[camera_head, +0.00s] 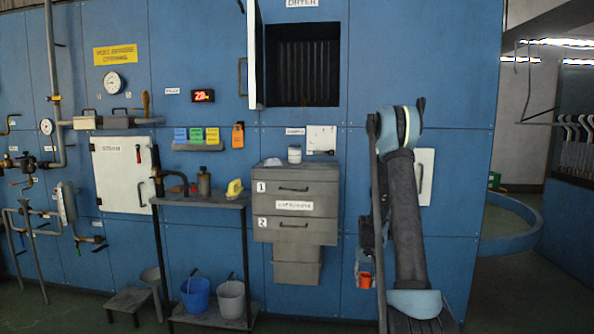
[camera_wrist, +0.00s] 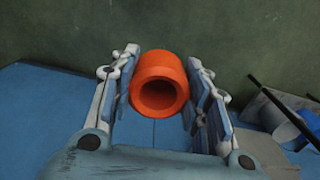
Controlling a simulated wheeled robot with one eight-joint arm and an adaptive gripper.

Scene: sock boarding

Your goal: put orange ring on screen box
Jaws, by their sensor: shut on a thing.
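The orange ring (camera_wrist: 160,85) is a short, thick-walled tube with its open end facing the wrist camera. My gripper (camera_wrist: 160,90) is shut on it, with one finger on each side. In the head view the ring (camera_head: 365,280) shows low beside my arm, and my gripper (camera_head: 364,262) is partly hidden by the arm links. A small black box with a lit red number display (camera_head: 203,96) is on the blue wall, left of the open dryer. It is the only screen I see; I cannot tell if it is the screen box. The ring is well apart from it.
A grey drawer unit (camera_head: 295,230) with a white jar on top stands left of my arm. A narrow table (camera_head: 200,200) holds a can and a yellow thing. Blue (camera_head: 195,293) and grey (camera_head: 231,298) buckets are below. The dryer door (camera_head: 253,60) juts out.

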